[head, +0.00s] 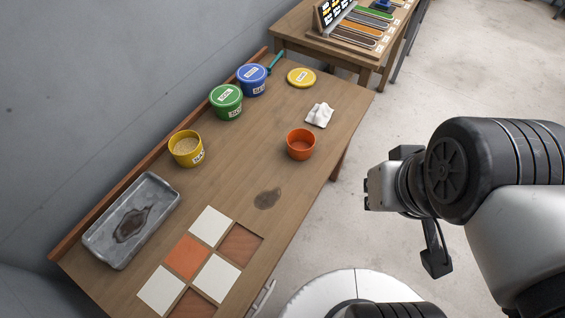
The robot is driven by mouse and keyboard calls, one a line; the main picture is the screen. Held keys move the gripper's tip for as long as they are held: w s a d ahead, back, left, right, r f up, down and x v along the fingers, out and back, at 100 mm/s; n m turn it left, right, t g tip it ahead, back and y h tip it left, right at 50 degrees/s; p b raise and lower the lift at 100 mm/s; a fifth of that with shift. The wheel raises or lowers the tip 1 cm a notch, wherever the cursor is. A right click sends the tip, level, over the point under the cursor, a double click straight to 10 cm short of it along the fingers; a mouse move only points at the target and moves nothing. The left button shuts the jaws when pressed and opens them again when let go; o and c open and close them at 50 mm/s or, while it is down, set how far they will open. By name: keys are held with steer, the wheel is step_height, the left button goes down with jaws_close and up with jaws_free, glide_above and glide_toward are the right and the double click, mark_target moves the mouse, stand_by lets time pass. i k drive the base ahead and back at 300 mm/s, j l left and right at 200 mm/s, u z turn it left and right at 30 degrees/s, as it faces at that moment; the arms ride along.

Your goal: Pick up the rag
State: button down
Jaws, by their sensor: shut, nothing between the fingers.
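The rag (320,115) is a small crumpled white cloth lying on the wooden workbench (285,97), near its right edge. It sits just above the orange pot in the picture, apart from it. My gripper (434,258) is at the right, off the bench over the floor side, below and right of the rag and well apart from it. It is shut and holds nothing; its fingers are partly hidden by the wrist.
An orange pot (301,145) stands close to the rag. A yellow lid (301,77), blue tub (252,80), green tub (226,102), open yellow tub (186,149) and metal tray (146,196) are along the bench. Coloured tiles (212,226) lie near. A second table (340,44) stands behind.

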mark_target(320, 115)
steer(key=i+l+z, duration=0.1)
steer(key=i+l, duration=0.15)
steer(key=i, duration=0.2)
steer(key=i+l, duration=0.25)
steer(key=i, duration=0.2)
steer(key=i+l+z, duration=0.15)
steer(key=i, duration=0.25)
steer(key=l, duration=0.1)
